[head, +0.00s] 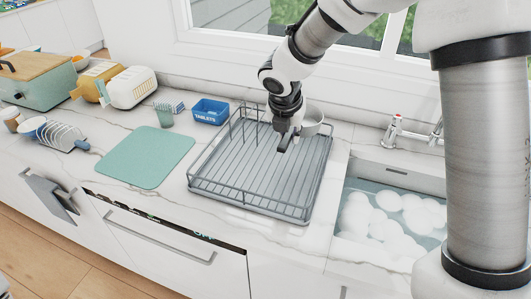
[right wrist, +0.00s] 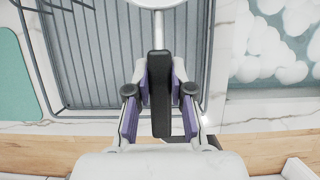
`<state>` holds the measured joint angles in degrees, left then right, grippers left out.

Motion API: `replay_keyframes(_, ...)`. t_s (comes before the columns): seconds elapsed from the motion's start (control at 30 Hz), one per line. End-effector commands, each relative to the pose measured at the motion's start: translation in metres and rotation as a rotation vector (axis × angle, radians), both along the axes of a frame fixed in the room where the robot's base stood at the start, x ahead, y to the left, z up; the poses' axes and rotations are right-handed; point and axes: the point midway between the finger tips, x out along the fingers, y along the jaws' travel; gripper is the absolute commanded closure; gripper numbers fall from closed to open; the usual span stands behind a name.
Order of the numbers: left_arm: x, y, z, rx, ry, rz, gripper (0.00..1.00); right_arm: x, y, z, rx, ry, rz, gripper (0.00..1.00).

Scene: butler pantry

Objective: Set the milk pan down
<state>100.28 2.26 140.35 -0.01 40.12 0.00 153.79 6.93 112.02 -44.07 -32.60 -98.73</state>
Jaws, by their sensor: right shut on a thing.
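The milk pan (head: 313,121) is pale, with a dark handle, and shows at the back right of the grey wire dish rack (head: 207,188). My right gripper (head: 288,138) is over the rack and shut on the pan's handle. In the right wrist view the black handle (right wrist: 160,95) lies between the purple-padded fingers, and only the pan's near edge (right wrist: 156,3) shows at the top. The rack's bars (right wrist: 92,60) are below it. I cannot tell whether the pan touches the rack. My left gripper is not in view.
A foamy sink (head: 345,240) with a tap (head: 393,130) is right of the rack. A green mat (head: 145,157) lies bare to the left. A blue tablets box (head: 210,111) stands behind, by the window wall. A toast rack (head: 62,137) and toaster (head: 132,88) are farther left.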

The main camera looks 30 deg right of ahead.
Motion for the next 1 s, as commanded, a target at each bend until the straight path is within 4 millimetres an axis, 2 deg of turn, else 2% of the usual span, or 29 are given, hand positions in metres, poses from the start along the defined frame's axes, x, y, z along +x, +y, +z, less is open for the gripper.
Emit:
replay_keyframes(0.1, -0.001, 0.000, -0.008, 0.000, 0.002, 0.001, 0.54, -0.001, 0.000, -0.031, 0.000, 0.007, 0.004, 1.00)
replay_keyframes(0.43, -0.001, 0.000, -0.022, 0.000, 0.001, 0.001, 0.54, -0.002, 0.000, -0.088, 0.001, 0.005, 0.000, 1.00)
replay_keyframes(0.83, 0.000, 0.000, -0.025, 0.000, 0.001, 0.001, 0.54, -0.001, 0.000, -0.095, 0.001, 0.002, -0.002, 1.00)
replay_keyframes(0.87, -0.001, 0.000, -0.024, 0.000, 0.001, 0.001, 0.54, -0.001, 0.000, -0.095, 0.001, 0.004, -0.002, 0.71)
replay_keyframes(0.9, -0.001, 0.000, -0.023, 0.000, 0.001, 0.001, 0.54, -0.001, 0.000, -0.094, 0.001, 0.003, -0.003, 0.57)
replay_keyframes(0.93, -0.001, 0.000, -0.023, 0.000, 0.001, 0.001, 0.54, -0.001, 0.000, -0.094, 0.001, 0.004, -0.002, 0.53)
replay_keyframes(1.0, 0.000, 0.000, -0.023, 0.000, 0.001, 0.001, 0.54, -0.001, 0.000, -0.094, 0.001, 0.003, -0.003, 0.53)
